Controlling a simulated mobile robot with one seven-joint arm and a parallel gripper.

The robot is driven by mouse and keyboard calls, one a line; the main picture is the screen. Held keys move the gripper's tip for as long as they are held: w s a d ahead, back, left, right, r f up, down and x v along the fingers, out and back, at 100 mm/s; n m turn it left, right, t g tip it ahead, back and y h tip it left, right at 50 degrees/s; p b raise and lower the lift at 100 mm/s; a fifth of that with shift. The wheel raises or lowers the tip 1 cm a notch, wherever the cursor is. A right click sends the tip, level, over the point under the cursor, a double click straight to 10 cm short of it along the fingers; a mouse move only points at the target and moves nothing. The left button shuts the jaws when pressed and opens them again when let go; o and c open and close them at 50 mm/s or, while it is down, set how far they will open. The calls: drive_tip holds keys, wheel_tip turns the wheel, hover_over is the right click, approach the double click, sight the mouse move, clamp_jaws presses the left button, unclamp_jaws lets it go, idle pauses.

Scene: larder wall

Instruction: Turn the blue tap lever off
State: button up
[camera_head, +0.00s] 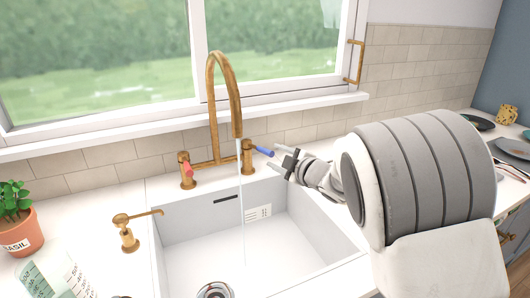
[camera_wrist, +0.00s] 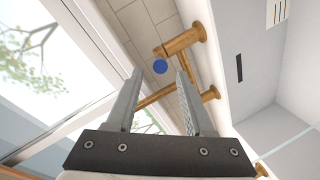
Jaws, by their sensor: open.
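The blue tap lever (camera_head: 264,151) sticks out to the right from the brass valve body (camera_head: 249,157) on the right of the tap. In the wrist view its round blue end (camera_wrist: 160,66) shows between and just beyond my fingertips. My gripper (camera_head: 272,155) is open and empty, its fingers pointing left at the lever's end. In the wrist view the two fingers (camera_wrist: 160,73) stand apart on either side of the blue end; I cannot tell whether they touch it. A thin stream of water (camera_head: 241,200) runs from the brass spout (camera_head: 222,85) into the white sink (camera_head: 190,245).
A red lever (camera_head: 187,169) sits on the left valve. A brass soap dispenser (camera_head: 126,235) and a potted basil plant (camera_head: 20,228) stand left of the sink. The window sill (camera_head: 170,130) and tiled wall (camera_head: 110,160) are close behind the tap. Dishes stand at far right.

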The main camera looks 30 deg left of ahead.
sight(265, 151)
drive_tip(key=x, duration=0.7)
drive_tip(key=shift+w+a, duration=0.1)
drive_tip(key=shift+a, duration=0.05)
drive_tip(key=shift+c, duration=0.3)
clamp_jaws()
idle(1.0)
